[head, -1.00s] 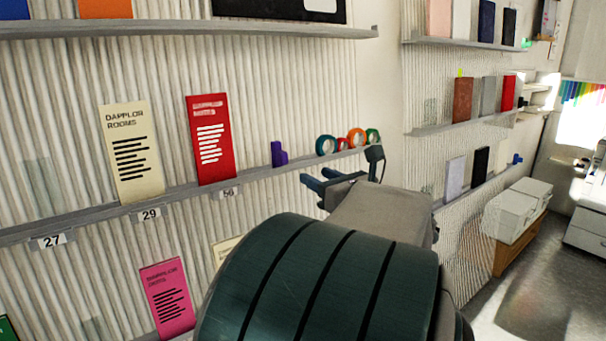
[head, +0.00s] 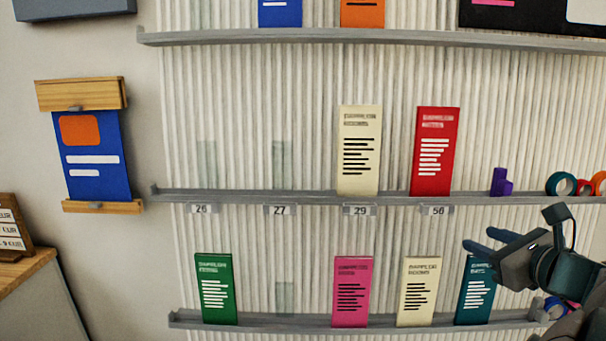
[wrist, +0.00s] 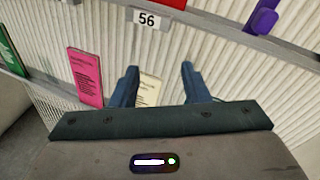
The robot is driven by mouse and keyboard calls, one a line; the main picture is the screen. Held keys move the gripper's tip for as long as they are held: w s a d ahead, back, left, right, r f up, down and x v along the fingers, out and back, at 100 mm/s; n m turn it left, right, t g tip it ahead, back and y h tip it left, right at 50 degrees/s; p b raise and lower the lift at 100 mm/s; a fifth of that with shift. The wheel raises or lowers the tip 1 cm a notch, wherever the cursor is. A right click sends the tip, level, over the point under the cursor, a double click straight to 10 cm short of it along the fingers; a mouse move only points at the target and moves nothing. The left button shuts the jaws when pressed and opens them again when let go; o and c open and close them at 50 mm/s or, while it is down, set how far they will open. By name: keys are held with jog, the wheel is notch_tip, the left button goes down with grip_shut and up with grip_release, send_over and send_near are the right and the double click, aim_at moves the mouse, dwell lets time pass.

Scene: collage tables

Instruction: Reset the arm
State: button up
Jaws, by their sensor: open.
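My gripper (head: 482,245) is at the lower right of the head view, in front of the shelves and just below the middle shelf's right part. In the wrist view its two blue fingers (wrist: 160,85) are spread apart with nothing held between them. Beyond the fingers a cream card (wrist: 150,88) stands lower down, apart from them. In the head view my gripper partly overlaps a teal card (head: 474,300) on the lower shelf.
The middle shelf (head: 310,197) holds a cream card (head: 359,150), a red card (head: 435,150), a purple block (head: 501,183) and tape rolls (head: 562,184). The lower shelf (head: 270,322) holds green (head: 215,288), pink (head: 351,290) and cream (head: 418,290) cards. A blue hanging sign (head: 92,150) is at left.

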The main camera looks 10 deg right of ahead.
jog(key=s+a+f+n+g+y, duration=0.1)
jog(key=a+f+n+g+y, duration=0.1)
jog(key=a+f+n+g, duration=0.45)
jog(key=s+a+f+n+g+y, duration=0.1)
jog(key=a+f+n+g+y, duration=0.15)
jog(key=a+n, duration=0.75)
jog(key=s+a+f+n+g+h+p, duration=0.1)
jog(key=s+a+f+n+g+h, duration=0.2)
jog(key=n, duration=1.2)
jog(key=s+a+f+h, duration=0.3)
jog(key=s+a+f, duration=0.1)
jog(key=a, duration=0.1)
jog(key=shift+s+g, duration=0.2)
jog(key=shift+g, duration=0.1)
jog(key=shift+f, duration=0.1)
jog(key=shift+c, duration=0.6)
